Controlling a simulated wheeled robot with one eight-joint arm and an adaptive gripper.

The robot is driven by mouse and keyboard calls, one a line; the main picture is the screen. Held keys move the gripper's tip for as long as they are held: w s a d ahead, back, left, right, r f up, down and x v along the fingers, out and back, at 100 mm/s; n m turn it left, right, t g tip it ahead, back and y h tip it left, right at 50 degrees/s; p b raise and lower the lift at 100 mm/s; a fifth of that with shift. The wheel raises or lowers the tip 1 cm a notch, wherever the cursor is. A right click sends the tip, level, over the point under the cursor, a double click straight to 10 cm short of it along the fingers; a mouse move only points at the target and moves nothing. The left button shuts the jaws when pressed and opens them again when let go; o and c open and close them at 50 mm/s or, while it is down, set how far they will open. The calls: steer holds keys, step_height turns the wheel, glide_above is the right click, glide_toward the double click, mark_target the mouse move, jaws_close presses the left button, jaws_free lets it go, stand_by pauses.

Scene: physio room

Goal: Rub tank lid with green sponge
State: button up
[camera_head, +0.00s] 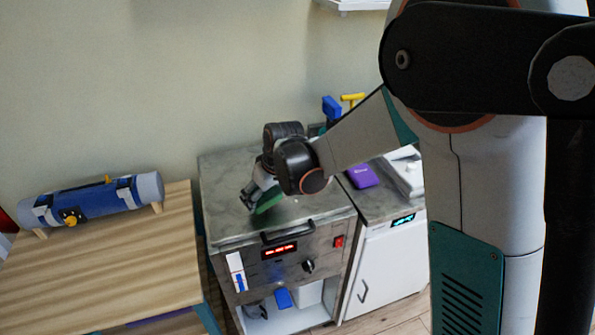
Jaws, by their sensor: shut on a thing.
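The tank lid (225,220) is a flat grey metal top on a boxy unit, with a dark handle (287,231) along its front edge. My gripper (256,200) is over the left-middle part of the lid, pointing down. It is shut on the green sponge (269,201), which shows as a small green patch under the fingers. The sponge is at or just above the lid's surface; I cannot tell if it touches. My wrist hides part of the lid behind and to the right.
A wooden table (120,260) at the left bears a blue and grey cylinder (95,200). Right of the tank stands a white cabinet (385,270) with a purple item (363,176) on top. Blue and yellow objects (332,107) stand behind my arm. The tank's front has a lit red display (279,251).

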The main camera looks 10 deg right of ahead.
steer(key=shift+r+p, duration=1.55)
steer(key=shift+r, duration=1.15)
